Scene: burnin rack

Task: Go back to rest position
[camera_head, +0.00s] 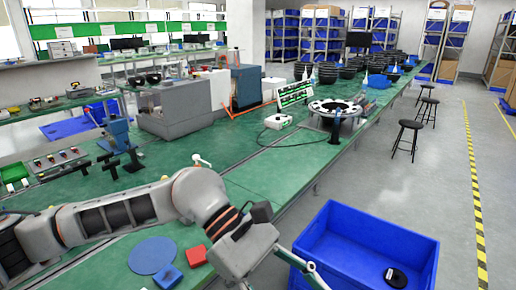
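My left arm comes in from the left over the green table (275,172). My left gripper (285,272) is at the bottom middle, beside the left wall of a blue crate (375,232). Its fingertips run toward the lower edge of the picture, so I cannot tell how far apart they are or whether they hold anything. A small black round part (395,277) lies inside the crate, apart from the gripper. My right gripper is not in view.
A blue disc (152,255), a red block (196,256) and a blue block (168,276) lie on the table near my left arm. A white ring fixture (335,108) and grey machine (175,110) stand farther back. Stools (408,135) stand on the open floor at right.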

